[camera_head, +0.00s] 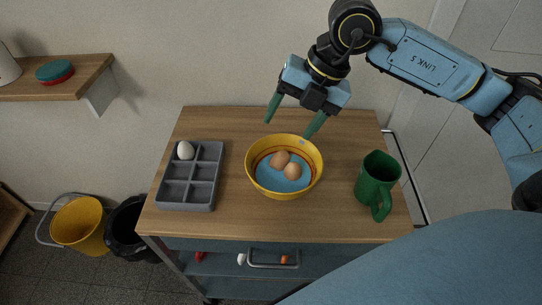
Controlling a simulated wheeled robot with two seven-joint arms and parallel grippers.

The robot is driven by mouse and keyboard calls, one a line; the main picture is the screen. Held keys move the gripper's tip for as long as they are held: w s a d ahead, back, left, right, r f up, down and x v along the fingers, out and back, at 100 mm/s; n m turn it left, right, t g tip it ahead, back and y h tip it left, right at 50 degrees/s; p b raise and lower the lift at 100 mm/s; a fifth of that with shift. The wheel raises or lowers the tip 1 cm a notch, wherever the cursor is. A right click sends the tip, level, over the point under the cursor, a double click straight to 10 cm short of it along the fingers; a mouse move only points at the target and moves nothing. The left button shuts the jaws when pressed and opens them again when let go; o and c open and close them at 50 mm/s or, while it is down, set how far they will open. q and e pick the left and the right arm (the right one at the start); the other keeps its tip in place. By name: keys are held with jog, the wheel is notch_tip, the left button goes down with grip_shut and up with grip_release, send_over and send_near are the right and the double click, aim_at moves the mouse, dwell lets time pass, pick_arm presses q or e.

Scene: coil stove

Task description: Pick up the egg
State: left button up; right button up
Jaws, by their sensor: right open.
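Two brown eggs, a left egg (279,160) and a right egg (292,171), lie side by side in a yellow bowl (257,184) with a blue inside bottom. A white egg (185,150) sits in the back left compartment of a grey divided tray (187,207). My right gripper (294,128) is open and empty, with green fingers pointing down above the back of the bowl. Its fingers are spread apart and nothing is between them. My left gripper is not in view.
The bowl and tray stand on a wooden-topped cart (225,226). A green mug (377,182) stands at the right. A shelf (90,80) hangs at the upper left. A yellow bucket (78,226) and a black bin (128,228) stand on the floor. The tabletop between tray and bowl is clear.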

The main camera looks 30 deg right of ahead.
jog(key=d+h, duration=0.1)
jog(key=d, duration=0.2)
jog(key=b, duration=0.1)
send_over(283, 155)
jog(key=s+d, duration=0.1)
jog(key=shift+m, duration=0.4)
notch_tip(283, 155, down, 7)
jog(key=shift+f, duration=0.1)
jog(key=shift+a+f, duration=0.15)
jog(key=shift+f, duration=0.55)
jog(key=x, duration=0.4)
jog(key=shift+f+b, duration=0.3)
jog(key=shift+b, duration=0.05)
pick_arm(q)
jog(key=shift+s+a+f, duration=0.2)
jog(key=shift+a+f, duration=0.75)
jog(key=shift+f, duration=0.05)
pick_arm(e)
jog(key=shift+c, duration=0.5)
jog(key=c, duration=1)
